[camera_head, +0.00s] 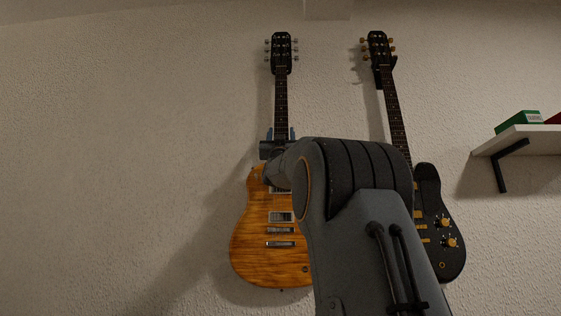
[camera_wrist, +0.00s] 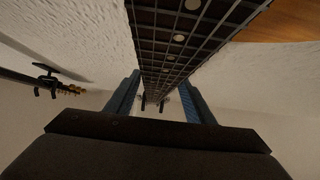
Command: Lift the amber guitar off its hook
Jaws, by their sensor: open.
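The amber guitar (camera_head: 266,225) hangs upright on the wall in the head view, its dark headstock (camera_head: 281,50) at the top. My gripper (camera_head: 281,133) is at the lower neck, just above the amber body, with blue fingers on either side of the neck. In the wrist view the fretboard (camera_wrist: 178,45) runs between the two blue fingers of my gripper (camera_wrist: 160,95), which are open. I cannot tell whether either finger touches the neck. My arm hides the right part of the amber body. The hook behind the headstock is hard to make out.
A black guitar (camera_head: 429,200) with gold knobs hangs close on the right, partly behind my arm. A white shelf (camera_head: 530,140) with a green box (camera_head: 519,122) is on the far right. The wall (camera_head: 120,150) left of the amber guitar is bare.

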